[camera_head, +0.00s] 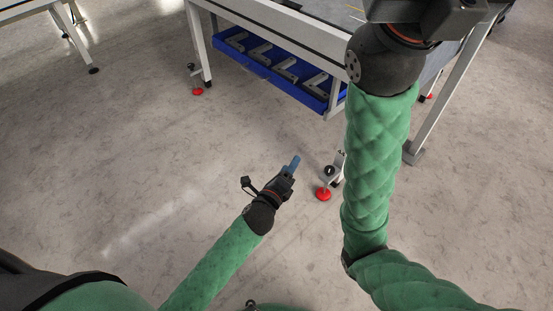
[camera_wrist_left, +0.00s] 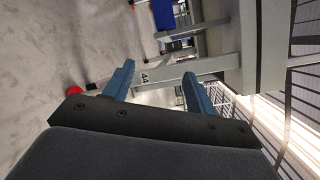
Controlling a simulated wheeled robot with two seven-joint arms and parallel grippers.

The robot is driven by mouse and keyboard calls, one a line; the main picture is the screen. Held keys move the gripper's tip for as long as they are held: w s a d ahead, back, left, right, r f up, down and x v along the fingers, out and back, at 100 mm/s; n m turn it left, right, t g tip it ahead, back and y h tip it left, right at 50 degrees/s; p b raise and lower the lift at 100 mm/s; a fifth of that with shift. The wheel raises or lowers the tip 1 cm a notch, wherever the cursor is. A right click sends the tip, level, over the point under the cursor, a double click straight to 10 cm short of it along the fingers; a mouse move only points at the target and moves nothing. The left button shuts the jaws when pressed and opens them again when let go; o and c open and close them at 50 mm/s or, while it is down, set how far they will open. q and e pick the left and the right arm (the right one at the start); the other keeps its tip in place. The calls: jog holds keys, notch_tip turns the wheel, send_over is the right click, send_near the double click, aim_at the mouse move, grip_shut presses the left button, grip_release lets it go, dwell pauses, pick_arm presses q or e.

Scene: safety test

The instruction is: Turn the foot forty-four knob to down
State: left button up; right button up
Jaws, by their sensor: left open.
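The table leg's foot has a red pad (camera_head: 323,194) on the floor, with a small dark knob (camera_head: 330,170) on the bracket just above it. In the left wrist view, the label "44" (camera_wrist_left: 145,77) shows on the grey leg between my fingers, and the red pad (camera_wrist_left: 73,90) lies left of them. I cannot make out the knob or its setting there. My left gripper (camera_head: 293,163) is open and empty, a little left of the foot and apart from it; it also shows in the left wrist view (camera_wrist_left: 158,82). My right gripper's body (camera_head: 425,12) is cut off at the top; its fingers are hidden.
A workbench (camera_head: 275,30) stands above, with a blue tray (camera_head: 262,70) of several grey parts on its lower level. Another red foot (camera_head: 198,91) is at its left leg. My right arm covers part of the bench.

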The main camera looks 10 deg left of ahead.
pick_arm(q)
jog(key=s+a+r+n+g+y+p, duration=0.2)
jog(key=s+r+n+p, duration=0.2)
jog(key=r+n+p, duration=0.2)
jog(key=shift+a+y+p, duration=0.3)
jog(key=shift+y+p, duration=0.1)
jog(key=shift+p, duration=0.6)
jog(key=shift+c, duration=0.2)
